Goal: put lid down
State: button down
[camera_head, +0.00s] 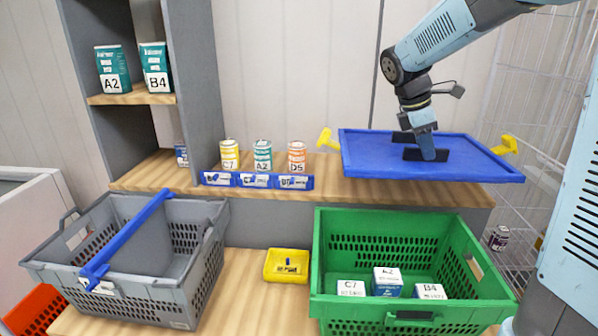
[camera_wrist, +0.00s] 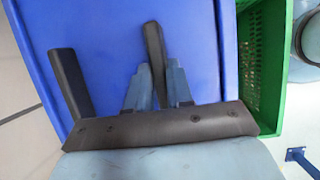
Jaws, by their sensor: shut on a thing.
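The blue lid (camera_head: 375,155) is at the back right, over the right part of the wooden ledge and behind the green tote. It looks nearly level, and I cannot tell whether it touches the ledge. Yellow handles (camera_head: 328,140) show at its left and right ends. My gripper (camera_head: 428,154) reaches down onto the lid's middle and is shut on its dark handle piece. In the wrist view the lid (camera_wrist: 190,40) fills the middle, with the gripper fingers (camera_wrist: 157,85) around the narrow dark grip (camera_wrist: 153,45). The lid's underside is hidden.
The green tote (camera_head: 340,235) in front holds several labelled boxes. A grey tote (camera_head: 200,300) with a blue bar stands at left, a small yellow tray (camera_head: 287,277) between. Three cans (camera_head: 262,155) stand on the ledge (camera_head: 350,190) left of the lid. A wire rack stands right.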

jog(key=shift+s+a, duration=0.1)
jog(key=shift+a, duration=0.2)
jog(key=w+f, duration=0.1)
jog(key=w, duration=0.2)
jog(key=w+f, duration=0.1)
jog(key=w, duration=0.2)
jog(key=w+f, duration=0.2)
jog(key=w, duration=0.1)
jog(key=w+f, duration=0.4)
jog(key=f, duration=0.1)
jog(key=shift+w, duration=0.2)
jog(key=shift+w+f, duration=0.15)
jog(key=shift+f, duration=0.1)
jog(key=shift+w+f, duration=0.15)
jog(key=shift+f, duration=0.75)
jog(key=shift+w+f, duration=0.1)
jog(key=shift+f, duration=0.75)
jog(key=c, duration=1)
grip_release()
jog(key=shift+f, duration=0.1)
